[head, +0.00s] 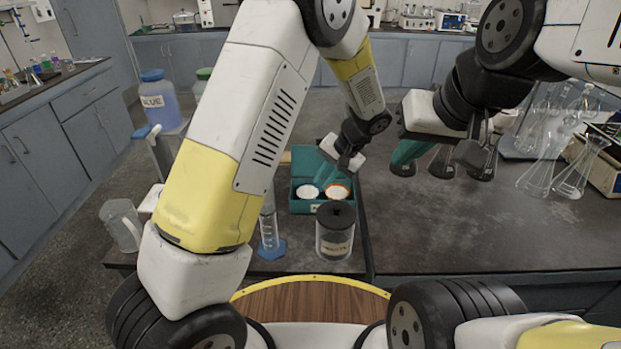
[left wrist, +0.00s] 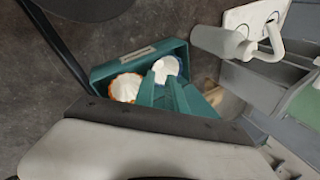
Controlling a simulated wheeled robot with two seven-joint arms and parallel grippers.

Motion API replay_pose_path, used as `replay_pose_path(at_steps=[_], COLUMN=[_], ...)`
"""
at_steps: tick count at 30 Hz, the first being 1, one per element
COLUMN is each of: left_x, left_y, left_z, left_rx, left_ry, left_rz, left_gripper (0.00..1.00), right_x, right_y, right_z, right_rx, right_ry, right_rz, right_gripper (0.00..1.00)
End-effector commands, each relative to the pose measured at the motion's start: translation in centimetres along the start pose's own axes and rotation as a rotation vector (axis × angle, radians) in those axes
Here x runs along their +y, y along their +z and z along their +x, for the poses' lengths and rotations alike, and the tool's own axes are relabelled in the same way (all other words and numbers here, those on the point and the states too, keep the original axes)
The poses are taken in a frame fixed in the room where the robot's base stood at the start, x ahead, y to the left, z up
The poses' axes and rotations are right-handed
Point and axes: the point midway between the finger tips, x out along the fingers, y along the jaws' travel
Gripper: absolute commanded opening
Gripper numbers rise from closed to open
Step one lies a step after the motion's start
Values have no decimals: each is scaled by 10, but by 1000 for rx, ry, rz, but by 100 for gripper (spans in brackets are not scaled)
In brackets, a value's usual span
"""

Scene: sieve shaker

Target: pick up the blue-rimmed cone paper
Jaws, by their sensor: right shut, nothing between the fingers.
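The blue-rimmed cone paper (head: 308,192) sits in the left part of an open teal box, beside an orange-rimmed cone paper (head: 338,191). In the left wrist view the blue-rimmed paper (left wrist: 167,66) shows just beyond my fingertips, with the orange-rimmed one (left wrist: 125,88) to its left. My left gripper (head: 325,179) is over the box, pointing down at the papers. Its teal fingers (left wrist: 160,76) look apart, with nothing clearly held between them. Whether they touch the paper, I cannot tell. My right gripper (head: 401,165) is shut and empty above the right bench.
The teal box (head: 306,207) stands on the dark bench. A dark-lidded jar (head: 335,232) and a blue-footed measuring cylinder (head: 270,240) stand in front of it. Glass flasks (head: 573,172) stand at right. The bench front at right is clear (head: 470,235).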

Motion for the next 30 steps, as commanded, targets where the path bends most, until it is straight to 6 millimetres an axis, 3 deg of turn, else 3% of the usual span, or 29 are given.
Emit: replay_pose_path(at_steps=[6, 17, 24, 30], left_x=[15, 12, 9, 9], left_y=[-9, -8, -7, -8], left_z=[20, 56, 90, 93], left_rx=[-3, -4, -4, -1], left_ry=[-43, -41, -40, -39], left_rz=[35, 34, 35, 33], left_gripper=[16, 16, 16, 16], right_x=[0, 0, 0, 0], right_y=[0, 0, 0, 0], right_z=[0, 0, 0, 0], right_rx=[0, 0, 0, 0], right_ry=[0, 0, 0, 0], right_rz=[0, 0, 0, 0], right_gripper=[0, 0, 0, 0])
